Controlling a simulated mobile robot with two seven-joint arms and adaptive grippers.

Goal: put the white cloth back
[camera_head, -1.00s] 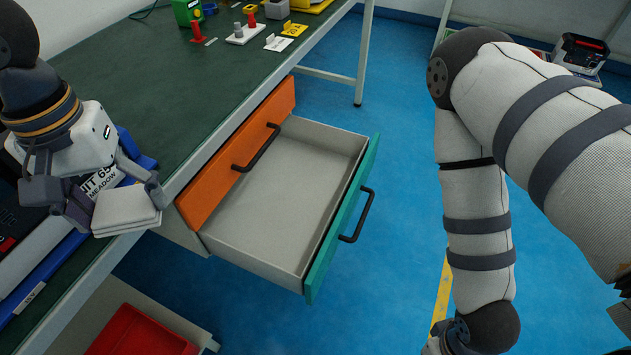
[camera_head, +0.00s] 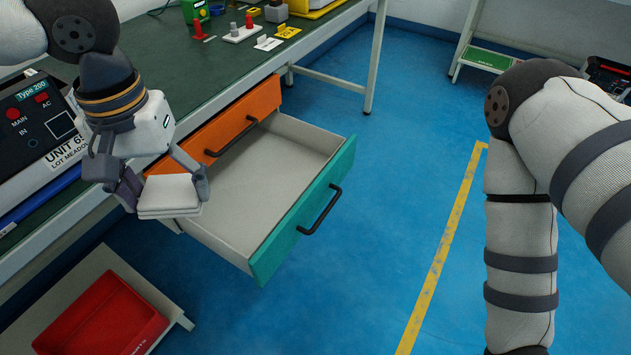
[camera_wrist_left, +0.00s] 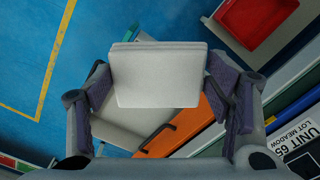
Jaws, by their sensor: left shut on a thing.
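The folded white cloth (camera_head: 169,195) is held between the fingers of my left gripper (camera_head: 160,188), which is shut on it. In the left wrist view the cloth (camera_wrist_left: 157,75) spans the space between both fingers. The open drawer (camera_head: 290,150) with a teal front (camera_head: 305,212) sits just right of the cloth, and its visible inside is empty. The cloth is in the air near the drawer's left end; whether it is over the drawer cannot be told. My right arm shows at the right, but its gripper is out of view.
An orange drawer front (camera_head: 222,125) lies under the green bench top (camera_head: 215,65). A unit with switches (camera_head: 40,125) stands on the bench at left. A red bin (camera_head: 105,318) sits low at the lower left. The blue floor right of the drawer is clear.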

